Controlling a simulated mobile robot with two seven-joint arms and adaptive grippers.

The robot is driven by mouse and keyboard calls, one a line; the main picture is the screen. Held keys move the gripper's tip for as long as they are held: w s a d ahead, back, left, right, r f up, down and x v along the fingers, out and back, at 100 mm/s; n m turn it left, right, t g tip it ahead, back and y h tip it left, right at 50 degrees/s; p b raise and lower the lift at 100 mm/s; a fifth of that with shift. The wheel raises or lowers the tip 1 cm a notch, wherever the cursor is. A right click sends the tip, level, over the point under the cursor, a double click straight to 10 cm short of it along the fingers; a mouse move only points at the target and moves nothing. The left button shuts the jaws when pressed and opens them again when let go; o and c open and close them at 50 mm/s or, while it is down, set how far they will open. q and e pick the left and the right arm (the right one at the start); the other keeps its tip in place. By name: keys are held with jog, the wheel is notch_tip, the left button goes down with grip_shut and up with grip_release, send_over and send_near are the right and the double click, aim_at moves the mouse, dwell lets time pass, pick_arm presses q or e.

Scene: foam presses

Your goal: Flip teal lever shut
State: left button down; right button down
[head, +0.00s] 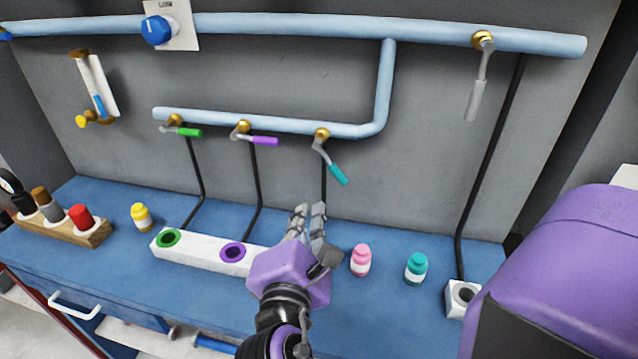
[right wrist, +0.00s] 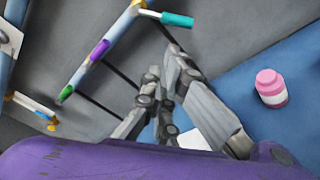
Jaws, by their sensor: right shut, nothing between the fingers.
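The teal lever (head: 338,173) hangs from a brass valve (head: 321,134) at the right end of the lower blue pipe. It slants down to the right in the head view. It also shows at the top of the right wrist view (right wrist: 177,19). My right gripper (head: 308,209) is shut and empty, below and a little left of the teal lever and apart from it. Its fingers (right wrist: 168,70) point toward the wall in the right wrist view. My left gripper is not in view.
A green lever (head: 190,132) and a purple lever (head: 265,141) lie nearly level on the same pipe. A grey lever (head: 476,100) hangs at right. A white block (head: 200,250), pink bottle (head: 361,260), teal bottle (head: 416,268) and yellow bottle (head: 141,217) stand on the blue bench.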

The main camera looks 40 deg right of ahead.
aim_at(332, 166)
jog(key=shift+s+d+f+g, duration=0.15)
jog(key=shift+s+d+g, duration=0.15)
jog(key=shift+a, duration=0.1)
jog(key=r+p+x, duration=0.1)
jog(key=x, duration=0.9)
jog(key=shift+f, duration=0.35)
jog(key=shift+w, duration=0.1)
